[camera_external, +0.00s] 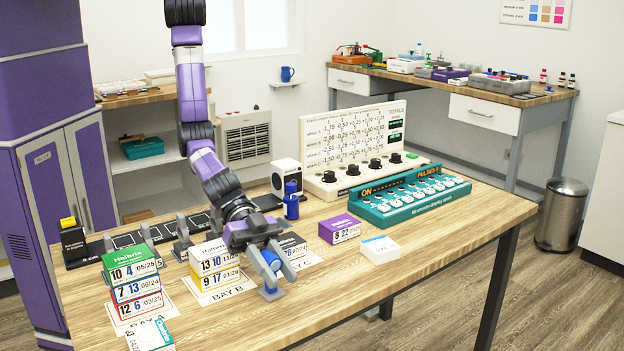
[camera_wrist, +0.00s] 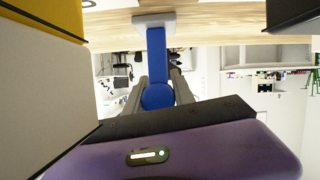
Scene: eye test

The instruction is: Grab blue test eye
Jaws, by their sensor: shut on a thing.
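The blue test eye (camera_external: 271,259) has a round blue end and sits between the fingers of my gripper (camera_external: 273,268), over the front of the table between the Bay B and Bay C cards. In the wrist view the blue test eye (camera_wrist: 157,62) shows as a blue ball and stem with a grey end piece. The grey fingers of my gripper (camera_wrist: 157,86) are shut on it, one on each side. Whether its lower end touches the table cannot be told.
Stacked boxes (camera_external: 137,284) stand left on Bay A, and more boxes (camera_external: 214,262) on Bay B. A blue bottle (camera_external: 291,207) stands behind my gripper. A purple box (camera_external: 339,229), a white box (camera_external: 380,249) and a teal panel (camera_external: 410,203) lie right. The table's right front (camera_external: 440,249) is clear.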

